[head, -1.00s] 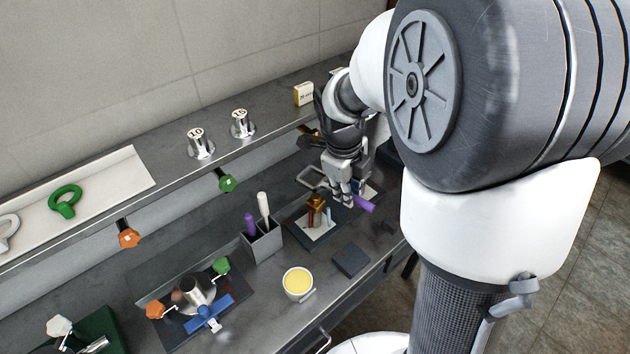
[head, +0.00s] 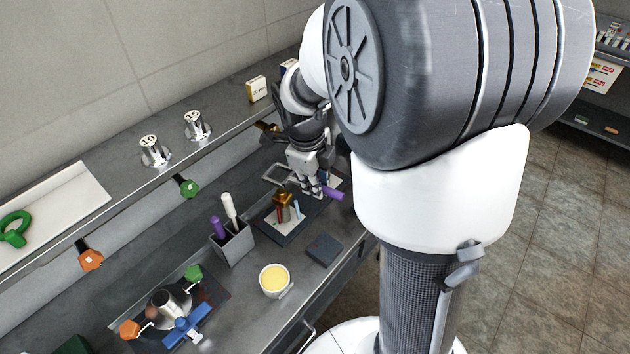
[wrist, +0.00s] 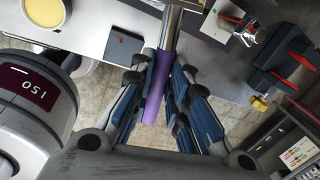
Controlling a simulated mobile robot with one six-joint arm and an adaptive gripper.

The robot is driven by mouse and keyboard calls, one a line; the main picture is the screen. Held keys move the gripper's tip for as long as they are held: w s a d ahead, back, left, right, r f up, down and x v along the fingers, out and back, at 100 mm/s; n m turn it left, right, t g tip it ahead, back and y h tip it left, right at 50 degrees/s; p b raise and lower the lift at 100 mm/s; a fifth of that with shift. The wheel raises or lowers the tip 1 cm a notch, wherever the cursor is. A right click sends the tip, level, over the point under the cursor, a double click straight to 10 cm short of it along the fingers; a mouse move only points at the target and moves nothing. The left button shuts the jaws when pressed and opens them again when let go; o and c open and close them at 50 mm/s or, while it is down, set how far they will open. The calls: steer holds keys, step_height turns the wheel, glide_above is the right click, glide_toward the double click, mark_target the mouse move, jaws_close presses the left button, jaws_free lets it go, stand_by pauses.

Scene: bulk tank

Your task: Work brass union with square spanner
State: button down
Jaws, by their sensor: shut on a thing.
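My gripper (head: 311,188) is shut on a purple-handled tool (head: 333,194) at the right end of the bench. In the wrist view my gripper (wrist: 160,80) closes from both sides on the purple handle (wrist: 156,92). A steel shaft runs from the handle to the top edge, where its far end is cut off, so I cannot tell if it is the square spanner. A brass-coloured piece (head: 284,199), likely the union, stands on a small pale plate on a dark mat, left of my gripper and apart from it.
A grey holder (head: 235,246) with purple and white handles, a yellow-filled cup (head: 274,280) and a dark pad (head: 324,249) stand nearby. A fixture with a blue handle (head: 187,325) is front left. The shelf behind carries numbered metal pieces (head: 154,151) and a white tray (head: 70,210).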

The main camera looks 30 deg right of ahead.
step_height(320, 180, down, 9)
steer(key=b, duration=0.7)
steer(key=shift+b, duration=0.35)
stand_by(0.4)
steer(key=shift+a+r, duration=0.1)
steer(key=a+m, duration=0.1)
steer(key=m, duration=0.1)
steer(key=s+a+m, duration=0.1)
steer(key=a+m, duration=0.1)
steer(key=shift+s+a+g, duration=0.1)
steer(key=shift+g, duration=0.3)
stand_by(0.7)
steer(key=shift+d, duration=0.3)
steer(key=shift+r, duration=0.1)
step_height(320, 180, up, 7)
steer(key=p, duration=0.4)
stand_by(1.0)
steer(key=shift+p, duration=0.3)
stand_by(0.4)
